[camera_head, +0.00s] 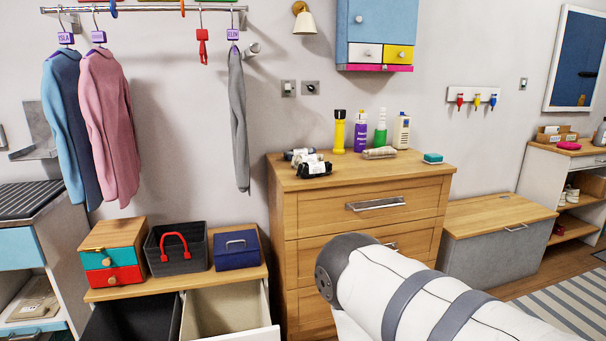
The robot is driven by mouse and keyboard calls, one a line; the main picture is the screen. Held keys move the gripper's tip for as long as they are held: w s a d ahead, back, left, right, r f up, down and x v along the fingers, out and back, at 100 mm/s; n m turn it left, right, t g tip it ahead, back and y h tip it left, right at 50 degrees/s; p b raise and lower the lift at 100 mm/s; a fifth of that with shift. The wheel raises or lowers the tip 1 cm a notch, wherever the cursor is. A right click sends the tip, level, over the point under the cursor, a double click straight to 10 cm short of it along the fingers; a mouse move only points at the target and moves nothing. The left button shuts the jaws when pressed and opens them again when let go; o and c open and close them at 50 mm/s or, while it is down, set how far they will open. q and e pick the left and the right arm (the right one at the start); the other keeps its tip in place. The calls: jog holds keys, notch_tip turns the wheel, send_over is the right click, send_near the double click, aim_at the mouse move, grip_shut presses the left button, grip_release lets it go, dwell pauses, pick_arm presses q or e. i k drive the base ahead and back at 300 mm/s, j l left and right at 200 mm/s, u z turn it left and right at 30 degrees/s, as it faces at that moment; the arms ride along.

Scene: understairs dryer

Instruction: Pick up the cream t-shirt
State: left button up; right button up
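I cannot make out a cream t-shirt for certain. Neither of my grippers shows in the head view. A white arm link of mine with grey bands comes in from the lower right, in front of the wooden dresser (300,225), and hides part of its lower drawers.
Jackets (104,120) hang from a rail at the upper left. A low bench (170,284) holds boxes and a dark basket (178,262), above open drawers (230,308). Bottles (360,130) stand on the dresser. A grey chest (495,250) and striped rug (570,305) are at the right.

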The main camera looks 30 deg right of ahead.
aim_at(297, 159)
jog(key=i+l, duration=0.1)
jog(key=l, duration=0.3)
jog(key=i+l+z, duration=0.1)
jog(key=l, duration=0.25)
jog(key=i+l+z, duration=0.1)
jog(key=l, duration=0.3)
jog(key=i+l, duration=0.2)
jog(key=l, duration=0.15)
jog(key=i+l+z, duration=0.1)
jog(key=l, duration=0.25)
jog(key=i+l, duration=0.05)
